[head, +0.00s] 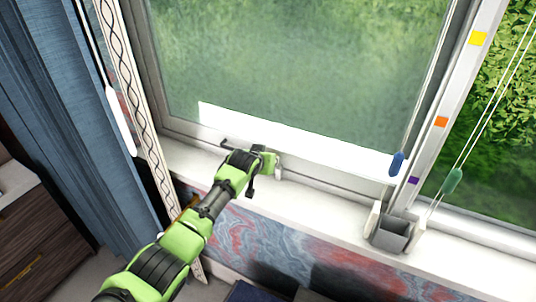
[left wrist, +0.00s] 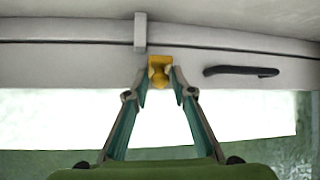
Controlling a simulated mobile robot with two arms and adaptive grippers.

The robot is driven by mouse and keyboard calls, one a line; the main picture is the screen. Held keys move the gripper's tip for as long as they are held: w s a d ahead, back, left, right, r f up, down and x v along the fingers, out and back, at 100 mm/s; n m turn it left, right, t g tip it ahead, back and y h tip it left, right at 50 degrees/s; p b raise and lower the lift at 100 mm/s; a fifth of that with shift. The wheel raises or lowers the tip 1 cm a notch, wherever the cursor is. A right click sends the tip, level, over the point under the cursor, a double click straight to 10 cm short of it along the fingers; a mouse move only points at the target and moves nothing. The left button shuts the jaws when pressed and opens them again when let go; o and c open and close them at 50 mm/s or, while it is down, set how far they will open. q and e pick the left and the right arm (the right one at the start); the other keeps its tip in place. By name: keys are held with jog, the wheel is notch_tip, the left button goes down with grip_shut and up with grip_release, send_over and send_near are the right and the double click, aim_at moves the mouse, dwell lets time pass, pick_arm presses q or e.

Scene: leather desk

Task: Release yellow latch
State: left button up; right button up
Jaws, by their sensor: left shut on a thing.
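The yellow latch (left wrist: 159,68) sits on the window's lower frame, near the middle of the left wrist view. My left gripper (left wrist: 158,80) has its two fingertips on either side of it, shut on the latch. In the head view my left gripper (head: 266,161) reaches in from the left to the lower window frame. The latch itself is hidden or too small to make out there. My right gripper is not in view.
A dark handle (left wrist: 241,71) is beside the latch on the frame. A pale block (left wrist: 140,33) stands close to the latch. A grey open box (head: 390,236) stands on the white sill (head: 310,217) at right. Cords with a blue pull (head: 397,163) and a green pull (head: 452,181) hang nearby. A blue curtain (head: 62,120) hangs at left.

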pick_arm(q)
jog(key=shift+w+d+r+g+y+b, duration=0.1)
jog(key=shift+w+r+g+y+b, duration=0.2)
jog(key=shift+g, duration=0.5)
jog(key=shift+c, duration=0.2)
jog(key=shift+w+d+r+g+y+b, duration=0.1)
jog(key=shift+r+g+y+b, duration=0.2)
jog(key=shift+g+b, duration=0.55)
jog(key=shift+o, duration=0.2)
jog(key=shift+c, duration=0.2)
jog(key=o, duration=0.9)
jog(key=shift+r, duration=0.15)
jog(key=v, duration=1.1)
jog(key=shift+s+r, duration=0.25)
jog(key=shift+s, duration=0.05)
